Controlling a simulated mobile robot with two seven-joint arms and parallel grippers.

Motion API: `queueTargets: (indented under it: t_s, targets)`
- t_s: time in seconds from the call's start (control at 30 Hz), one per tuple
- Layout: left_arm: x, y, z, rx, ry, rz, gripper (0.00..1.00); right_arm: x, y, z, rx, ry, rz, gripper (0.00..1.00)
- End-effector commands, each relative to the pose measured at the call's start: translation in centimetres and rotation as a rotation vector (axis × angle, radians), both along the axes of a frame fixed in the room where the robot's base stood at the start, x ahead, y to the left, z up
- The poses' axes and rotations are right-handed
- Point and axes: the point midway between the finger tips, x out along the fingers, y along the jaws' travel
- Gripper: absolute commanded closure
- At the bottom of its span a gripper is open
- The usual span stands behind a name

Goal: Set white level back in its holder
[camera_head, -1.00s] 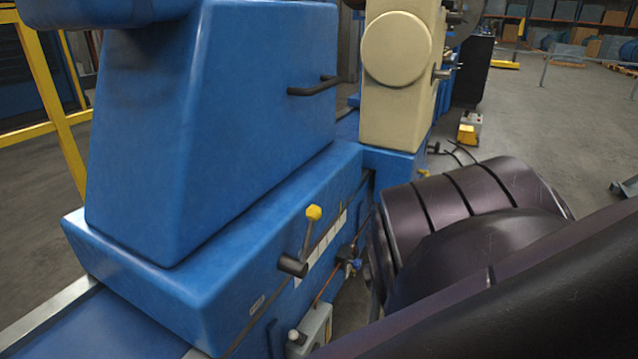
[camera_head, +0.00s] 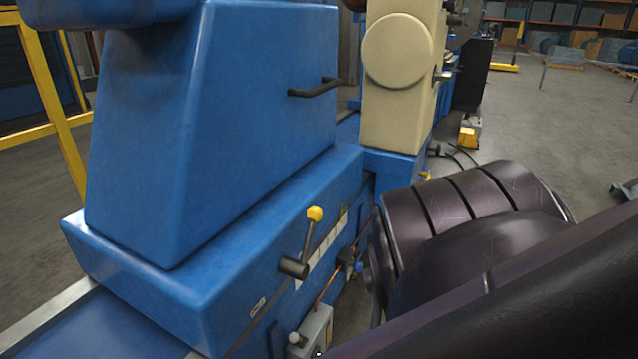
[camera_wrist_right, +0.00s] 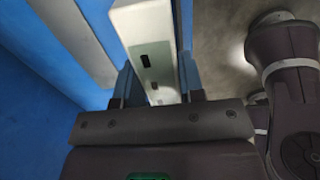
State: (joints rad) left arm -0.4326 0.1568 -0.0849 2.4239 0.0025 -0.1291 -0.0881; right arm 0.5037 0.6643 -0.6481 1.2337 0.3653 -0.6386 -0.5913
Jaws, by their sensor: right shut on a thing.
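The level's lower end is hidden by the gripper body. In the head view my dark right arm fills the lower right, and its gripper and the level are out of sight. My left gripper is in neither view. I cannot pick out the level's holder.
A blue machine (camera_head: 230,150) fills the left of the head view. A yellow-knobbed lever (camera_head: 314,214) and a grey box (camera_head: 315,330) stick out of its side, near my arm. A cream machine part (camera_head: 397,85) stands behind. Open floor (camera_head: 560,130) lies at the right.

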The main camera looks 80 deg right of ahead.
Motion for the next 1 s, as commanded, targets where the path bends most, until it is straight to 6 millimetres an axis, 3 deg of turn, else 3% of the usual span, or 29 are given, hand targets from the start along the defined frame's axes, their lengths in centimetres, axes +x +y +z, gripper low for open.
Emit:
queueTargets:
  t_s: [0.53, 1.0]
  targets:
    - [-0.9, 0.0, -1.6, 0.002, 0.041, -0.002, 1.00, -0.2, 0.0, -1.3, 0.001, 0.002, 0.000, 0.93]
    - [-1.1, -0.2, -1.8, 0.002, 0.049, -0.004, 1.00, -0.2, 0.0, -1.5, 0.000, 0.003, 0.000, 0.93]
